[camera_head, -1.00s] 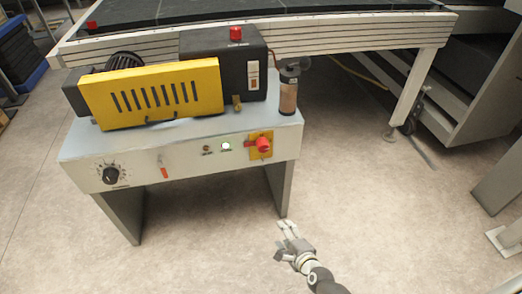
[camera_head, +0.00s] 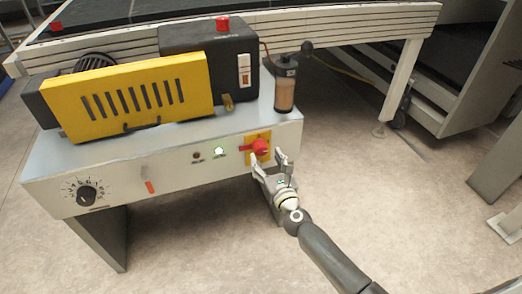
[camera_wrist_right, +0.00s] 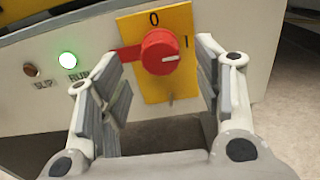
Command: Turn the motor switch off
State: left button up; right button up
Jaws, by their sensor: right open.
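The motor switch is a red rotary knob (camera_head: 260,146) on a yellow plate (camera_wrist_right: 181,19) at the right of the machine's front panel. In the right wrist view the knob (camera_wrist_right: 160,52) shows a white line pointing right, toward the "I" mark; "0" is at the top. My right gripper (camera_head: 268,158) is open, just in front of the switch. In the right wrist view its fingers (camera_wrist_right: 157,58) stand left and right of the knob with gaps visible; how deep they reach is unclear. My left gripper is not in view.
A green lamp (camera_wrist_right: 68,60) marked "RUN" is lit beside a dark lamp (camera_wrist_right: 31,70). A black dial (camera_head: 86,196) is at the panel's left. The yellow slotted guard (camera_head: 130,97) and a small cylinder (camera_head: 285,92) stand on top.

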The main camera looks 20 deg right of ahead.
aim_at(262, 152)
jog(key=w, duration=0.4)
jog(key=shift+b, duration=0.4)
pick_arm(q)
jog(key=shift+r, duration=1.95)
pick_arm(e)
jog(key=shift+w, duration=0.75)
jog(key=shift+a, duration=0.1)
jog(key=c, duration=1)
